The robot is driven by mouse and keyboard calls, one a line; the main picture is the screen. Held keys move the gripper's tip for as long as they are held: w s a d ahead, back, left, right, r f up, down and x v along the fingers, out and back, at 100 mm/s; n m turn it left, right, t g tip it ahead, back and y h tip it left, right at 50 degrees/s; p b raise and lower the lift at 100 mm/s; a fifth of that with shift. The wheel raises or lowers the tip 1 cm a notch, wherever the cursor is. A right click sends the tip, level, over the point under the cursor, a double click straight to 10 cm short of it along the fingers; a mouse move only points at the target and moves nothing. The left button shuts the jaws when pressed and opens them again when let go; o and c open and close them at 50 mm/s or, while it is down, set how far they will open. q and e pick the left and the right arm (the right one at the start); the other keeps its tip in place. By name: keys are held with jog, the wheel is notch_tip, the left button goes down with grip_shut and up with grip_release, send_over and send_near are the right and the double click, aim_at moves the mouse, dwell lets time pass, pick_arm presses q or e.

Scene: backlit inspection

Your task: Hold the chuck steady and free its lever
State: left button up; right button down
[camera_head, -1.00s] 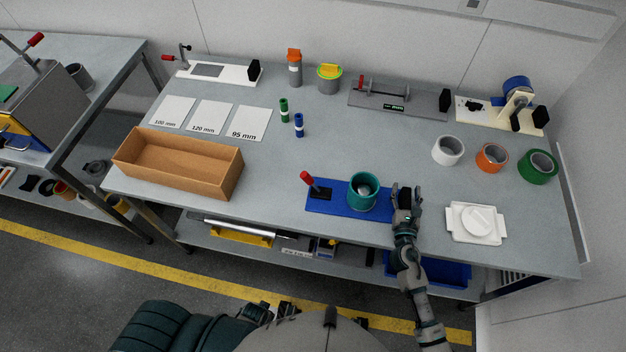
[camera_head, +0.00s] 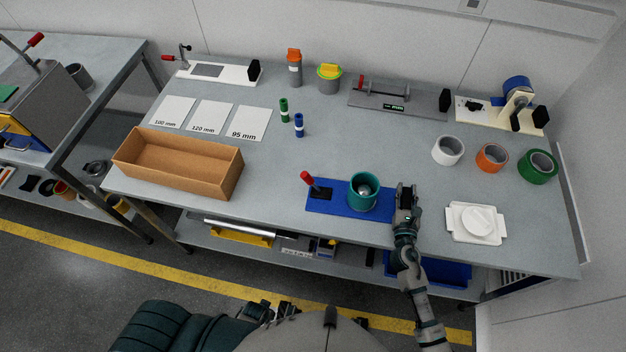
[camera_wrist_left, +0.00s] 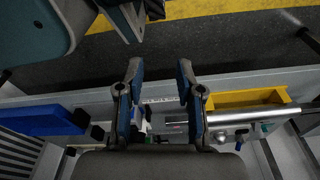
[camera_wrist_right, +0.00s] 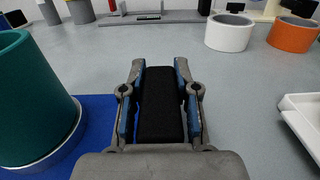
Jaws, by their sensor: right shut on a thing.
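The chuck has a blue base plate (camera_head: 345,207) near the bench's front edge, with a teal ring (camera_head: 363,191) standing upright on it. Its lever, with a red knob (camera_head: 306,177), tilts up from a dark block at the plate's left end. My right gripper (camera_head: 406,190) is at the plate's right end, shut on a black block (camera_wrist_right: 160,105) that fills the space between its fingers. The teal ring also shows at the left of the right wrist view (camera_wrist_right: 35,100). My left gripper (camera_wrist_left: 157,75) is open and empty in the left wrist view, away from the chuck.
A cardboard box (camera_head: 190,192) lies left of the chuck. A white stand (camera_head: 476,238) sits to the right, with white (camera_head: 447,151), orange (camera_head: 491,158) and green (camera_head: 538,167) rolls behind. The bench between box and chuck is clear.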

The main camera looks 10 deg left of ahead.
aim_at(312, 183)
pick_arm(q)
jog(key=shift+s, duration=0.15)
